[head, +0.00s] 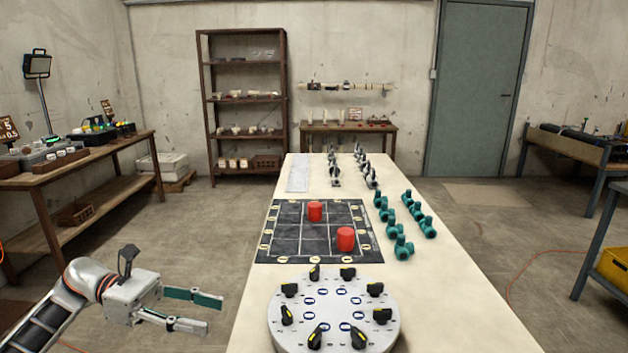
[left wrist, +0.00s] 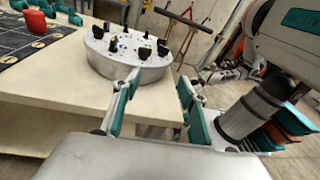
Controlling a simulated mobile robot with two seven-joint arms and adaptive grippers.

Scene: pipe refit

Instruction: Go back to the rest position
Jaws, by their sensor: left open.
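My left gripper (head: 200,312) is open and empty. In the head view it is left of the long table's near end, over the floor, apart from the table. In the left wrist view its fingers (left wrist: 157,108) are spread with nothing between them, and the table's edge and the round disc lie beyond. My right gripper does not show in the head view.
The long pale table (head: 440,290) runs away from me. It bears a round grey disc (head: 385,335) with black knobs, a dark grid mat (head: 287,218), red cylinders (head: 346,239) and teal pipe fittings (head: 403,247). Side benches stand left (head: 90,160) and right (head: 570,140).

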